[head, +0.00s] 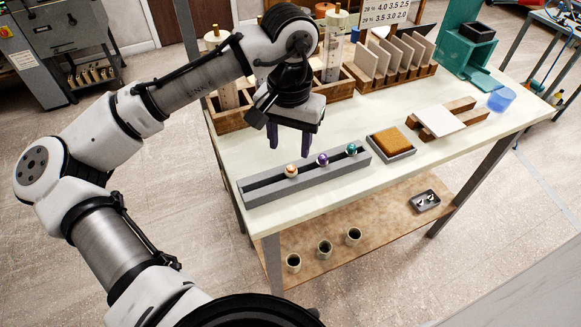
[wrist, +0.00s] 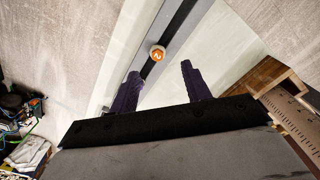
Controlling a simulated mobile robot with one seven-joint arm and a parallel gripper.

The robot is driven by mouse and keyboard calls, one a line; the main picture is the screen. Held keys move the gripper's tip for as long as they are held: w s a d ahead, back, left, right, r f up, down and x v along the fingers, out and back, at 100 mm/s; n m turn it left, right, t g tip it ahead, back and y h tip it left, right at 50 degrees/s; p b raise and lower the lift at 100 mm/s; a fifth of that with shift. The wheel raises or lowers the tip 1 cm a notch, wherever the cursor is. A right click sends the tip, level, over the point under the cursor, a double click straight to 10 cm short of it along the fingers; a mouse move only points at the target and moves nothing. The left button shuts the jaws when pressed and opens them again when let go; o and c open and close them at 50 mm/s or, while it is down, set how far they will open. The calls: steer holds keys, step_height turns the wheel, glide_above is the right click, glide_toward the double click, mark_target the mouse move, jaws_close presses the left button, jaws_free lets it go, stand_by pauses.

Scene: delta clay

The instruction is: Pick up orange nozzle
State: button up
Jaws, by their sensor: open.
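The orange nozzle (head: 291,170) sits at the left part of a long grey slotted rack (head: 262,192) near the front edge of the table. In the wrist view it shows as a small round orange top with a white mark (wrist: 157,53), standing in the dark slot. My gripper (head: 291,146) is open and empty above the rack, with its dark purple fingers pointing down. In the wrist view its two fingertips (wrist: 160,70) are apart, and the orange nozzle lies ahead of them, closer to the left finger. They do not touch it.
A purple nozzle (head: 322,159) and a teal nozzle (head: 351,149) stand farther right in the same rack. A grey tray with an orange-brown sponge (head: 390,141) lies right of it. Wooden racks (head: 340,86) stand behind my gripper. A blue cup (head: 501,99) is at the right.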

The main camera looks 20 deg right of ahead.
mark_target(291, 167)
steer(key=shift+s+d+f+p, duration=0.1)
steer(key=shift+f+p, duration=0.3)
steer(key=shift+f, duration=1.2)
steer(key=shift+s+d+f+p, duration=0.1)
steer(key=shift+f+p, duration=0.25)
steer(key=shift+f, duration=1.2)
jaws_close()
